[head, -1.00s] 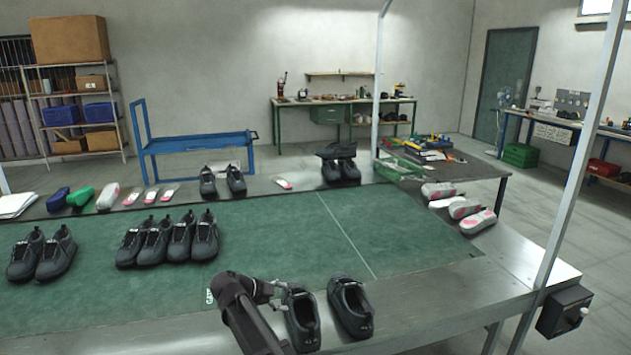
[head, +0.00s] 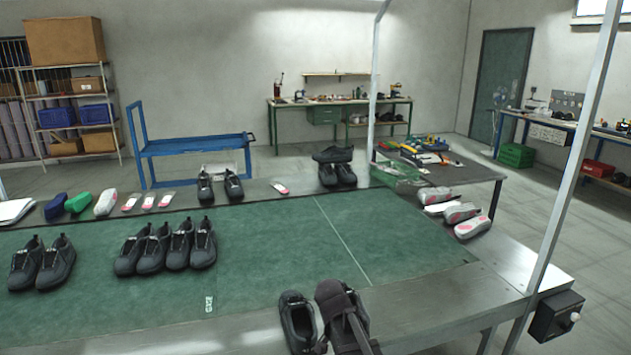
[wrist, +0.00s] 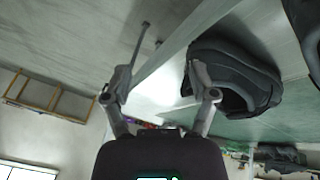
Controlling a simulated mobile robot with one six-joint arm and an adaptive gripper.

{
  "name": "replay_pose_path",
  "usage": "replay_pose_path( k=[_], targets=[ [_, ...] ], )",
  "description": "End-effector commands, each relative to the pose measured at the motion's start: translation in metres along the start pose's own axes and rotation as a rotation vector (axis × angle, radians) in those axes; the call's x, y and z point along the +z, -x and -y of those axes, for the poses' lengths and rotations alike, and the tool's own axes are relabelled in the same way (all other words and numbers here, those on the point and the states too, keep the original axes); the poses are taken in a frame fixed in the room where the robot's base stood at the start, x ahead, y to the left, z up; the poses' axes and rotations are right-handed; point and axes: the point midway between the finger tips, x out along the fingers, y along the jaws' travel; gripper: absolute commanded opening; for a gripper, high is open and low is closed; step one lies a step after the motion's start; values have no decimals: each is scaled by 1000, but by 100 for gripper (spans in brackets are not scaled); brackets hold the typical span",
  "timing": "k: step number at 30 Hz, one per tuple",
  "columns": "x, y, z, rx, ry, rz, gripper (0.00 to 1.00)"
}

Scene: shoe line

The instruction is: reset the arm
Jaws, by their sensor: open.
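My gripper (wrist: 160,88) is open in the wrist view, with its two fingers spread and nothing between them. A dark shoe (wrist: 238,80) shows just right of the right finger in that view; I cannot tell whether they touch. In the head view my arm stands at the near edge of the bench, over the near pair of black shoes. The left shoe of this pair (head: 297,320) is in plain view, and the right one is mostly hidden behind my arm.
Black shoes (head: 140,250) stand in pairs on the green mat (head: 280,250). Grey-and-pink shoes (head: 472,227) lie at the right end. A metal post (head: 570,170) rises at the right, above a black control box (head: 556,317). The mat's middle is clear.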

Motion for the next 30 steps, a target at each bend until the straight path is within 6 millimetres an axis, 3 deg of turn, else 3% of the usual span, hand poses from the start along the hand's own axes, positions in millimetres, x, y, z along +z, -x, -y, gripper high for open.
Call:
replay_pose_path(
  k=[3, 15, 21, 30],
  targets=[
    [3, -2, -29, -36, 125, 64, 75],
    [18, -3, -96, -234, 538, 200, 75],
    [24, -1, -111, -310, 658, 214, 75],
    [24, -1, -113, -328, 689, 215, 75]
  ],
)
